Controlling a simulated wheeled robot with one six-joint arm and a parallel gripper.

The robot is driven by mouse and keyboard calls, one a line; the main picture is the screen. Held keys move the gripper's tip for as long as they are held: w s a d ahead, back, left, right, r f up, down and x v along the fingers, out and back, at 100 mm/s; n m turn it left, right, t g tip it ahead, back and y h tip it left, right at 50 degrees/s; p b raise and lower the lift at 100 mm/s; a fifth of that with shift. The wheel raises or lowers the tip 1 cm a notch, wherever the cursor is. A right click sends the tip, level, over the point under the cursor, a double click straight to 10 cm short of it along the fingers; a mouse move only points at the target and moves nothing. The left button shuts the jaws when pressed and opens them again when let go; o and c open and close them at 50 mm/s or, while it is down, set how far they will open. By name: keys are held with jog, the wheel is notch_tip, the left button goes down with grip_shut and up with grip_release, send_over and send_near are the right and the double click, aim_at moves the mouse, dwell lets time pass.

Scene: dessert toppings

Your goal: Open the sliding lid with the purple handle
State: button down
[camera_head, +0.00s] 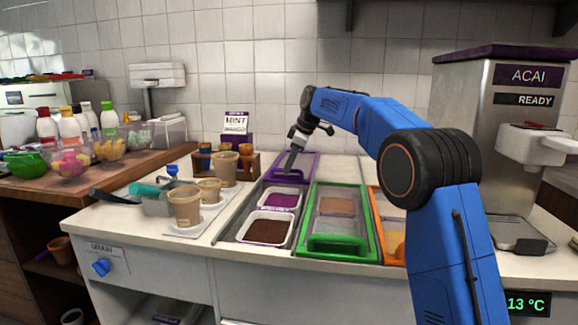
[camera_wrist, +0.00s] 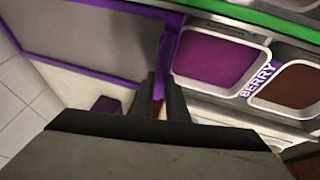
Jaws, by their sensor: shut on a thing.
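The sliding lid with the purple frame (camera_head: 309,164) sits at the far end of its bay, behind two uncovered tubs. In the wrist view its clear panel (camera_wrist: 85,40) fills the upper left. My gripper (camera_head: 289,170) reaches down at the lid's near edge. In the wrist view my gripper (camera_wrist: 163,95) has its two fingers around the purple handle (camera_wrist: 160,82) and is shut on it. The fingers hide most of the handle. The berry tub (camera_head: 281,201) and the brown tub (camera_head: 267,229) lie open in front of the lid.
A green-framed lid (camera_head: 337,243) covers the bay to the right, with an orange-framed one (camera_head: 376,225) beyond it. Paper cups (camera_head: 185,207) stand on the left counter. The acai machine (camera_head: 480,120) is at right.

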jog(key=c, duration=1.7)
grip_release()
jog(key=shift+c, duration=0.2)
jog(key=v, duration=1.7)
jog(key=shift+r, duration=0.2)
jog(key=shift+d, duration=0.15)
